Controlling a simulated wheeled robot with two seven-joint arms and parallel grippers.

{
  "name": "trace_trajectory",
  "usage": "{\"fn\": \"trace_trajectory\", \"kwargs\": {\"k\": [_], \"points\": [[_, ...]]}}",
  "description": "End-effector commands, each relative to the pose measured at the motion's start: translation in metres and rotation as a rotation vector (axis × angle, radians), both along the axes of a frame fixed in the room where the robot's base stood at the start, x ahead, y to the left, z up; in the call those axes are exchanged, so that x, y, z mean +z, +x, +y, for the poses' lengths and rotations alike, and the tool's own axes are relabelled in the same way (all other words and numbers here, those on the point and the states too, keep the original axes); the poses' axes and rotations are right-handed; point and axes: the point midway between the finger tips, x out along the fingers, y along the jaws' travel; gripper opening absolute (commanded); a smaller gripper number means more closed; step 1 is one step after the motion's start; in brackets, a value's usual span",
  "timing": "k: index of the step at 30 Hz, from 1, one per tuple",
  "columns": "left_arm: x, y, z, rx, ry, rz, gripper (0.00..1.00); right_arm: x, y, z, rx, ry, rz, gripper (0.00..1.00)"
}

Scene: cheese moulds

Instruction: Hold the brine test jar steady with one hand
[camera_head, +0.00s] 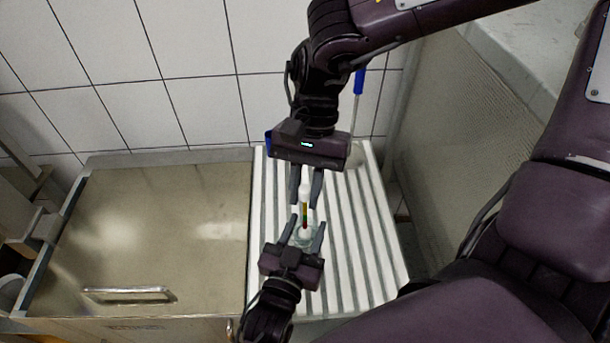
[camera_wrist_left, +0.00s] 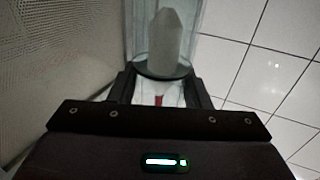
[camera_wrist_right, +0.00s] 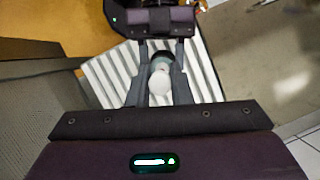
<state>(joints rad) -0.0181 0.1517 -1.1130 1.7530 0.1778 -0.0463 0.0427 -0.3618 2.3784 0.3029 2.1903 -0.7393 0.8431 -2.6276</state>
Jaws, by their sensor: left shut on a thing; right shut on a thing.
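The clear glass brine test jar (camera_head: 298,242) stands over the white ribbed surface. My left gripper (camera_head: 305,235), low in the head view, is shut on it from the near side. In the left wrist view the jar's round rim (camera_wrist_left: 140,68) shows between the fingers. A white float-like instrument (camera_head: 304,192) with a yellow, green and red band points down at the jar's mouth. My right gripper (camera_head: 306,190) is shut on it from the far side. Its white top shows in the right wrist view (camera_wrist_right: 160,83). How deep its lower end sits is hard to tell.
The white ribbed drainer (camera_head: 345,270) lies beneath both grippers. A steel vat lid (camera_head: 160,225) with a bar handle fills the left. A blue-handled rod (camera_head: 357,95) stands at the back behind my right gripper. A tiled wall closes the back, and a grey panel (camera_head: 450,150) the right.

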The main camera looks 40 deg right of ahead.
Motion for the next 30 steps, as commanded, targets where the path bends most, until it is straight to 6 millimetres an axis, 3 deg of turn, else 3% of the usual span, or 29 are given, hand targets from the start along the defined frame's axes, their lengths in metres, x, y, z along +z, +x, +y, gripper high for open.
{"fn": "trace_trajectory", "kwargs": {"k": [12, 27, 28, 30], "points": [[0.000, 0.000, 0.000, 0.000, 0.000, 0.000, 0.06, -0.026, 0.000, 0.000, -0.001, -0.001, 0.001, 0.00], [0.000, 0.000, 0.000, 0.000, 0.000, 0.000, 0.06, -0.032, 0.000, 0.000, 0.000, 0.000, 0.000, 0.00], [0.000, 0.000, 0.000, 0.000, 0.000, 0.000, 0.06, -0.032, 0.000, 0.000, 0.000, 0.000, 0.000, 0.21], [0.000, 0.000, 0.000, 0.000, 0.000, 0.000, 0.06, -0.032, 0.000, 0.000, 0.000, 0.000, 0.000, 0.31]]}}
